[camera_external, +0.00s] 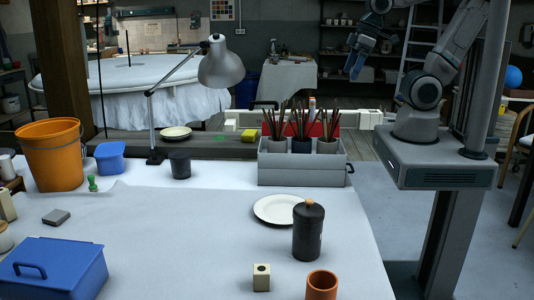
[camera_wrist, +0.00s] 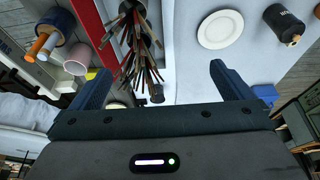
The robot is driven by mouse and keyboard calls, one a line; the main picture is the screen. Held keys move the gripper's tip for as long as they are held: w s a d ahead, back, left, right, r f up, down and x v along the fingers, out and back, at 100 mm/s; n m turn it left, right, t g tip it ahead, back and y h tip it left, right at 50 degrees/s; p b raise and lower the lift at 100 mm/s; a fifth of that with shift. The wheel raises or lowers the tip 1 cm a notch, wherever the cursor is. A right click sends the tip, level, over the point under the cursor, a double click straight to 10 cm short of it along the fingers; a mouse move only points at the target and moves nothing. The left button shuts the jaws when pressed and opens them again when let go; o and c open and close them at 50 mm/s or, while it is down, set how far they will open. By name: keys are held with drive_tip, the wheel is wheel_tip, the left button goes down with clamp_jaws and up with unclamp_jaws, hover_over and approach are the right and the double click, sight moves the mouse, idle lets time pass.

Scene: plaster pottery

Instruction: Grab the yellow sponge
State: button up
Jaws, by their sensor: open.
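A small yellow block that looks like the sponge (camera_external: 248,136) lies on the low bench behind the table, left of the grey box of brushes.
A grey box (camera_external: 300,172) with several brush pots stands at the table's back edge. A desk lamp (camera_external: 221,64) rises left of the yellow block. The table's middle left is mostly clear.

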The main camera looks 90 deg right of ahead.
drive_tip(key=m+b, duration=0.2)
drive_tip(key=b, duration=0.1)
hover_over(251, 132)
drive_tip(key=s, duration=0.2)
drive_tip(key=shift+t+h, duration=0.3)
drive_tip(key=f, duration=2.7)
drive_tip(key=shift+a+f, duration=0.3)
drive_tip(key=shift+p+x, duration=1.3)
drive_tip(key=shift+x, duration=1.45)
